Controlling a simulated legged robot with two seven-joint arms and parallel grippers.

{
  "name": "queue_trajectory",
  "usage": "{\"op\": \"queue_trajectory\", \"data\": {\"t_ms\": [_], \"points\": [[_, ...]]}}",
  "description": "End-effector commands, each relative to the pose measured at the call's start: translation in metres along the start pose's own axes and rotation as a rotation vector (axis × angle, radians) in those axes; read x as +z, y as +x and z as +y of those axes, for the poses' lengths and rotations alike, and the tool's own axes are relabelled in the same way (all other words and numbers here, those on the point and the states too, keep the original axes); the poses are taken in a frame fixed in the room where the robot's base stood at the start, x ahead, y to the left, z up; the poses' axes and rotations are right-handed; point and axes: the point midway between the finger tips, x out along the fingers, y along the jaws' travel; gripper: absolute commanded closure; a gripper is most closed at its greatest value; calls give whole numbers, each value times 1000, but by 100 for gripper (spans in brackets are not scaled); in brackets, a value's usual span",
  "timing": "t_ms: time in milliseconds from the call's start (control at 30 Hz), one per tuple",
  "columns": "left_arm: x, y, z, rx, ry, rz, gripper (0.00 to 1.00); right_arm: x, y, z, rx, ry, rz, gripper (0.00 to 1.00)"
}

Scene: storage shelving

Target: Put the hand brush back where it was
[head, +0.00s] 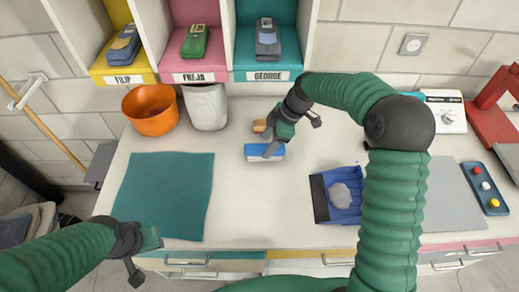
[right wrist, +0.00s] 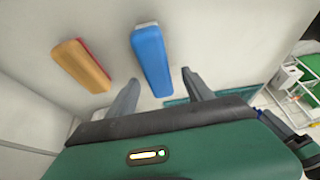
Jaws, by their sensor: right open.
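The hand brush, which I take to be the blue block with a pale underside (head: 266,154), lies on the white counter. It also shows in the right wrist view (right wrist: 152,60). My right gripper (head: 272,150) is over it, jaws open. In the right wrist view my right gripper (right wrist: 160,86) has its two fingers apart, with the blue block's near end between them in the picture; I cannot tell if they touch it. My left gripper (head: 158,239) is low at the left, by the teal mat's front edge; its fingers are unclear.
A wooden block with a red side (right wrist: 82,65) lies beside the blue one. A blue dustpan (head: 351,212) with a grey lump in it is to the right. An orange bowl (head: 150,122) and a white bin (head: 206,108) stand at the back left. A teal mat (head: 165,195) covers the left counter.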

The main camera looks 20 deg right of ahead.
Motion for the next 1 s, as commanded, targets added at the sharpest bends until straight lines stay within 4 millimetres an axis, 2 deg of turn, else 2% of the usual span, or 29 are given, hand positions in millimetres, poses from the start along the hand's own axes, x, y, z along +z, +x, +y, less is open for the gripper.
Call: {"op": "queue_trajectory", "data": {"t_ms": [100,233,367,467,567,700,800,900,1000], "points": [[0,0,0,0,0,0,64,-3,-33,0,5,-1,-2,40],[0,0,0,0,0,0,64,-6,-58,-1,3,-1,-4,40],[0,0,0,0,0,0,64,-6,-70,-3,1,5,-9,40],[0,0,0,0,-1,0,64,-2,-63,-17,7,94,-53,40],[0,0,0,0,-1,0,64,6,-47,-51,56,306,-146,40],[0,0,0,0,0,0,64,33,-30,-116,211,700,-230,40],[0,0,0,0,0,0,64,51,-22,-160,315,944,-220,40],[0,0,0,0,0,0,64,64,-17,-190,379,1115,-184,40],[0,0,0,0,0,0,64,70,-13,-205,405,1203,-160,40]]}}
